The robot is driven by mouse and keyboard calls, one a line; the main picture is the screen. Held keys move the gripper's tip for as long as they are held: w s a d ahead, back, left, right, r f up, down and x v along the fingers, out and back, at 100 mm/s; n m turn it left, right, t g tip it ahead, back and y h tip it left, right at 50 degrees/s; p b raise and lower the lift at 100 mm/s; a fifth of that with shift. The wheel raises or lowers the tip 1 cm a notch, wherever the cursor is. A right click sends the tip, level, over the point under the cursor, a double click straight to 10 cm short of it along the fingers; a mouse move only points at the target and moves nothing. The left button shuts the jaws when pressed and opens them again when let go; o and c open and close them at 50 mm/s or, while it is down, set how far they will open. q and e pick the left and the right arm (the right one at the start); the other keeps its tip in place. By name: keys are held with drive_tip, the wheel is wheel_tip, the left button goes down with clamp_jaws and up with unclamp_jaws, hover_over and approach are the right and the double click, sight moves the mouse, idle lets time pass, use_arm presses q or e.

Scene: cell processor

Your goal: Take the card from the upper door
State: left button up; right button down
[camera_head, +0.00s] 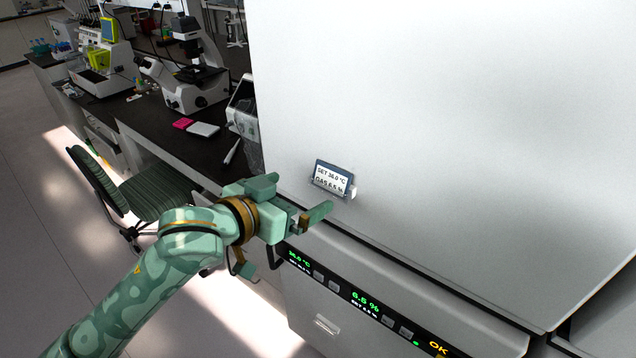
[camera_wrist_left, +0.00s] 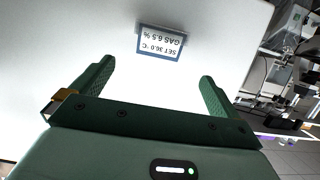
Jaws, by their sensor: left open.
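The card (camera_head: 331,178) is a small white label with a dark blue border, reading a set temperature and a gas percentage. It sits in a small holder on the white upper door (camera_head: 450,110), near its lower left corner. In the left wrist view the card (camera_wrist_left: 160,43) appears upside down, beyond the fingertips and between their lines. My left gripper (camera_head: 298,201) is open and empty, just left of and below the card and apart from it. Its two green fingers (camera_wrist_left: 152,85) show in the left wrist view. My right gripper is not in view.
Below the upper door runs a black display strip (camera_head: 350,298) with green digits and buttons. A dark bench (camera_head: 155,125) with a microscope (camera_head: 190,80) stands to the left. A green chair (camera_head: 150,195) stands behind my left arm.

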sight(332, 172)
use_arm(q)
drive_tip(key=x, duration=0.9)
drive_tip(key=shift+w+d+f, duration=0.15)
drive_tip(key=shift+w+d, duration=0.05)
drive_tip(key=c, duration=1.6)
drive_tip(key=shift+o, duration=0.2)
drive_tip(key=shift+r+p, duration=0.7)
drive_tip(key=shift+p, duration=0.25)
wheel_tip(332, 172, up, 3)
drive_tip(key=p, duration=0.3)
drive_tip(key=shift+f, duration=0.2)
drive_tip(key=shift+f, duration=0.1)
